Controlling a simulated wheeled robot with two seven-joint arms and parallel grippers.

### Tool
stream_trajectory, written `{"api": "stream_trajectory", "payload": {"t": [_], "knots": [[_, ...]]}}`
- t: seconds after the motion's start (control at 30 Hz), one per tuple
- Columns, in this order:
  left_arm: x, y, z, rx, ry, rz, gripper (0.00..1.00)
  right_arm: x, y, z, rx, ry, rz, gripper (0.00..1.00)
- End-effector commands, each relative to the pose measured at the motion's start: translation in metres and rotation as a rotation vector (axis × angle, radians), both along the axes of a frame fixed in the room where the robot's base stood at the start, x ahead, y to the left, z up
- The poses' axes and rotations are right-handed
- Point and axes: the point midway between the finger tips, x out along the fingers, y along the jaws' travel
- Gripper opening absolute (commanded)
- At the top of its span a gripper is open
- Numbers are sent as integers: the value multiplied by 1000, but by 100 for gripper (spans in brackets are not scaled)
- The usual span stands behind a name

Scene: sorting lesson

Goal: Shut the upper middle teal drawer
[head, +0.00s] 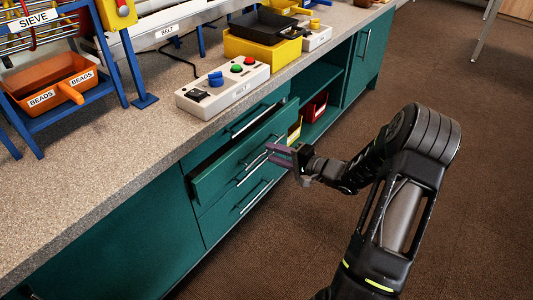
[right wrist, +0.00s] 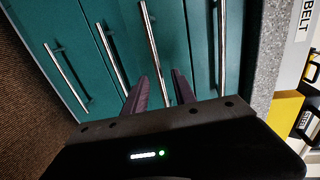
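The upper middle teal drawer (head: 233,165) stands pulled out from the cabinet in the head view, with a dark gap above its front. Its bar handle in the right wrist view (right wrist: 150,45) runs down between my right fingers. My right gripper (head: 279,155) is at the right part of this drawer's front, by the handle. In the right wrist view my right gripper (right wrist: 160,93) has its two fingers apart, pointing at the front. I cannot tell whether they touch the handle. My left gripper is not in view.
The top drawer (head: 262,110) and the lower drawers (head: 235,205) look shut. An open shelf (head: 322,78) with red and yellow bins is right of them. The counter (head: 130,148) above bears a button box (head: 222,88) and an orange beads tray (head: 48,85). The floor in front is clear.

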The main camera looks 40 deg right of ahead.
Motion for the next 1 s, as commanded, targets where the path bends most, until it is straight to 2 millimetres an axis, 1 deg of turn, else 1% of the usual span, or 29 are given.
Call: {"api": "stream_trajectory", "payload": {"t": [0.03,0.1,0.23,0.33,0.57,0.9,0.97,1.0], "knots": [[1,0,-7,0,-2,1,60,8,3,-5,0,-1,1,32],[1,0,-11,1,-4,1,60,17,6,-6,-1,-2,2,32],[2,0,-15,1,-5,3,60,29,9,-8,1,0,-1,32],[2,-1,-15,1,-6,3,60,33,10,-7,1,0,-1,32],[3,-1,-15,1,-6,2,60,33,10,-7,1,0,-1,32],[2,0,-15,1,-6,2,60,32,9,-7,1,0,-1,4],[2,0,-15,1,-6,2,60,32,9,-7,1,0,-1,0],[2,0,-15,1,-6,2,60,32,9,-7,0,1,-1,0]]}}
